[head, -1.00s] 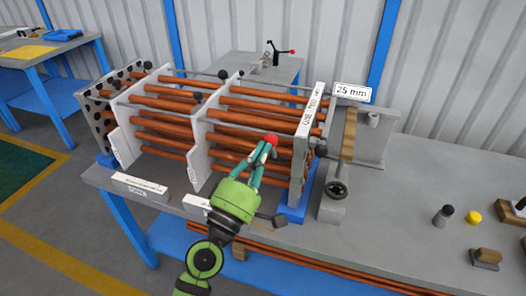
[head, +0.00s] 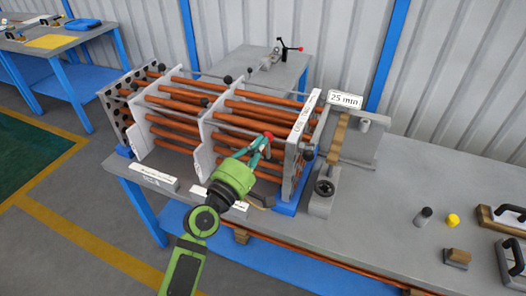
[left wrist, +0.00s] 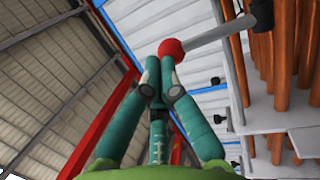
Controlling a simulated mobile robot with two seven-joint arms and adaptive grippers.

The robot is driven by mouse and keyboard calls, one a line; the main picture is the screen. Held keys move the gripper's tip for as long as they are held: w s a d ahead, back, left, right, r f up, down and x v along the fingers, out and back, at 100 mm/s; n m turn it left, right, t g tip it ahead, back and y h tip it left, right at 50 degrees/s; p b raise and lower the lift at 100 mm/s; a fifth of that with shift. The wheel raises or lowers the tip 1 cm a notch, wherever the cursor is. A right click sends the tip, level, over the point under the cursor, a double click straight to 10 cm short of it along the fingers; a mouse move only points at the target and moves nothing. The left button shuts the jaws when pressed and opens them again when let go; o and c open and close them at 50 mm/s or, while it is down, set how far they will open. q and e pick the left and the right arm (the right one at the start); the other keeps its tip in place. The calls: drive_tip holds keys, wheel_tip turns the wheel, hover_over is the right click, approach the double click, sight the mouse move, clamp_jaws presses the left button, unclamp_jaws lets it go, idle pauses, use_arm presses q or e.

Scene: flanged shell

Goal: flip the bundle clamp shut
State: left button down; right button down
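The bundle of copper tubes (head: 180,122) runs through upright white plates on the bench. A red ball knob (head: 268,135) stands at the near side of the bundle. In the left wrist view the red knob (left wrist: 171,47) sits on a grey lever (left wrist: 212,34) that runs right to a dark pivot. My left gripper (head: 262,145) is at the knob. Its teal fingers (left wrist: 161,80) come together just below the knob, which shows beyond the tips, not clearly between them. I cannot tell whether they touch. My right gripper is not in view.
A labelled end plate (head: 303,140) and a fixture under a "25 mm" sign (head: 345,100) stand right of my gripper. Label blocks (head: 153,177) line the front edge. A small clamp with a red handle (head: 299,49) is on the back table.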

use_arm(q)
drive_tip(key=shift+w+d+r, duration=0.2)
drive_tip(key=shift+w, duration=0.65)
drive_tip(key=shift+w+d+r, duration=0.2)
drive_tip(key=shift+w+d, duration=0.05)
drive_tip(key=shift+w, duration=0.65)
drive_tip(key=shift+w+d+r, duration=0.2)
drive_tip(key=shift+w, duration=0.65)
drive_tip(key=shift+w+d+f+b, duration=0.1)
drive_tip(key=shift+w+d+b, duration=0.1)
drive_tip(key=shift+w+b, duration=0.25)
drive_tip(key=shift+w+d+b, duration=0.15)
drive_tip(key=shift+w+b, duration=0.15)
drive_tip(key=shift+w, duration=0.25)
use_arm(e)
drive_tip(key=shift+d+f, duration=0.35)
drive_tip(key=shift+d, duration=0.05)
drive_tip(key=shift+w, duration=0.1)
